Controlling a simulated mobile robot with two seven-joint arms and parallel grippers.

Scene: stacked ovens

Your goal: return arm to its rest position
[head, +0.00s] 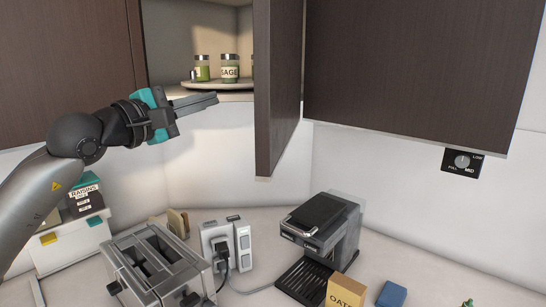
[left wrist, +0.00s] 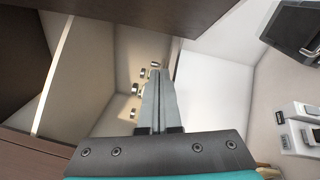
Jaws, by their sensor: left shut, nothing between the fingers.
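My left gripper (head: 211,101) is raised in front of the open upper corner cabinet, with its fingers together and nothing between them. Its arm comes in from the left. The fingers also show in the left wrist view (left wrist: 158,95), pointing toward the cabinet interior. Spice jars (head: 230,68) stand on a round turntable (head: 208,84) inside the cabinet, just above and beyond the fingertips. In the wrist view, several small jars (left wrist: 136,90) show left of the fingers. The open cabinet door (head: 277,90) hangs to the right of the gripper. My right gripper is not in view.
Below on the counter are a toaster (head: 158,262), a power outlet tower (head: 222,244), a black coffee machine (head: 325,232), an oats box (head: 345,291) and a blue block (head: 391,294). Open air lies between gripper and counter.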

